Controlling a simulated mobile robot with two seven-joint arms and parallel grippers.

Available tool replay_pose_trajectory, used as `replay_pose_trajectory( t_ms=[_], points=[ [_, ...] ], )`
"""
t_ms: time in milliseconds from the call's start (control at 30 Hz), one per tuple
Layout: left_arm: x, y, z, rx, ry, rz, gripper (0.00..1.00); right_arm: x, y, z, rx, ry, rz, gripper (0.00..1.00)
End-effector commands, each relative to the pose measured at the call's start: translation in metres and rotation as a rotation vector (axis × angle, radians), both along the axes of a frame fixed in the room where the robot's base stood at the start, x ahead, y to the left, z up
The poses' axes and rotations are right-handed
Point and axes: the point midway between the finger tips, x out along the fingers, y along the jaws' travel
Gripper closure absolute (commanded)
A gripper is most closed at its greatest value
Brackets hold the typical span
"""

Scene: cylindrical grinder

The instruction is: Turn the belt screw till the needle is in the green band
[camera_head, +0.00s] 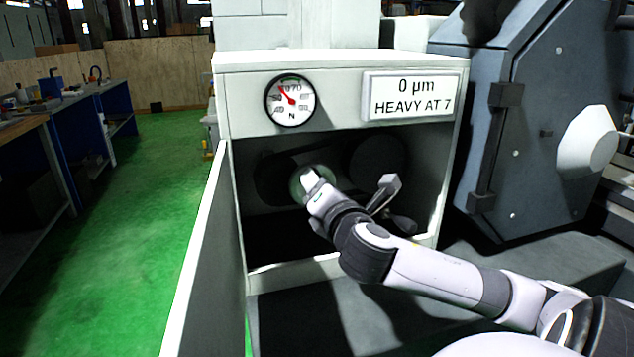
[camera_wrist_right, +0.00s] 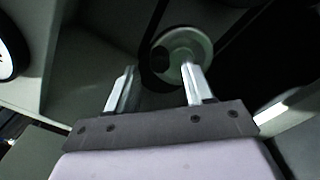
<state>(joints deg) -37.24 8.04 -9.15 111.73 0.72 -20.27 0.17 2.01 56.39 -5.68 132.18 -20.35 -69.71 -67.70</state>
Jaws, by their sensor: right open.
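The round dial (camera_head: 290,101) on the pale housing has a red needle pointing up and left. My right gripper (camera_head: 311,178) reaches into the dark opening below the dial. In the wrist view its two fingers (camera_wrist_right: 158,85) are apart, with nothing held between them. A pale green pulley (camera_wrist_right: 182,47) with a dark belt (camera_wrist_right: 149,62) lies beyond the fingertips. I cannot clearly identify the belt screw. My left gripper is out of view.
A sign (camera_head: 412,95) reads "0 µm HEAVY AT 7". An open door panel (camera_head: 203,250) borders the opening at left. Green floor (camera_head: 140,190) is clear beyond it.

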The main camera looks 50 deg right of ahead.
Motion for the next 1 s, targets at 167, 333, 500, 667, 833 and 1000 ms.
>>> replay_pose_trajectory(
  t_ms=[167, 333, 500, 667, 833, 1000],
  points=[
    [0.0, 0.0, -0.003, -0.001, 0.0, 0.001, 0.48, -0.019, 0.011, -0.001, -0.001, 0.001, 0.001, 0.48],
    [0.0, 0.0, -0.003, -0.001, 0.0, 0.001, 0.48, -0.026, 0.014, 0.0, 0.0, -0.001, -0.001, 0.48],
    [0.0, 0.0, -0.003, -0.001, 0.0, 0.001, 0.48, -0.027, 0.014, 0.0, 0.0, 0.0, -0.001, 0.48],
    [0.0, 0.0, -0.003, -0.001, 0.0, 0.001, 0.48, -0.027, 0.014, 0.0, 0.0, 0.0, -0.001, 0.48],
    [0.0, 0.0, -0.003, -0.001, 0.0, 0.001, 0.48, -0.027, 0.014, 0.0, 0.0, -0.001, -0.001, 0.48],
    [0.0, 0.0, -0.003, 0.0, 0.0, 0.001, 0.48, -0.027, 0.014, 0.0, 0.0, 0.0, 0.0, 0.48]
  ],
)
